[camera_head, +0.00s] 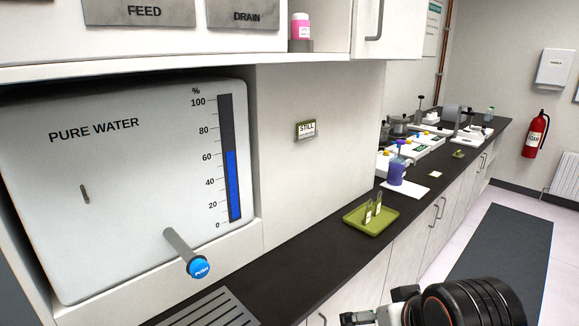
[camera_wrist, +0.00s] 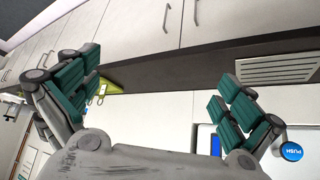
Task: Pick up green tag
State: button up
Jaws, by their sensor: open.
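A green tray (camera_head: 352,222) lies on the dark counter in the head view, with two small upright greenish pieces (camera_head: 372,207) in it; I cannot tell whether either is the green tag. My gripper shows only partly at the bottom edge of the head view (camera_head: 362,318), right of the counter front. In the wrist view my gripper (camera_wrist: 160,85) is open, its teal-padded fingers wide apart with nothing between them. Part of the green tray (camera_wrist: 112,87) shows beyond the left finger.
A PURE WATER unit (camera_head: 110,180) with a blue PUSH knob (camera_head: 199,268) fills the left. A drain grille (camera_head: 212,310) is set in the counter. A purple container (camera_head: 396,172) and lab equipment stand farther along. Floor right of the cabinets is open up to a fire extinguisher (camera_head: 535,134).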

aim_at(378, 203)
jog(key=l+u, duration=0.1)
jog(key=u, duration=0.2)
jog(key=i+l+u, duration=0.1)
jog(key=u, duration=0.2)
jog(key=i+l+u, duration=0.15)
jog(key=l+u, duration=0.2)
jog(key=l, duration=0.85)
jog(key=l+u, duration=0.3)
jog(key=l, duration=2.05)
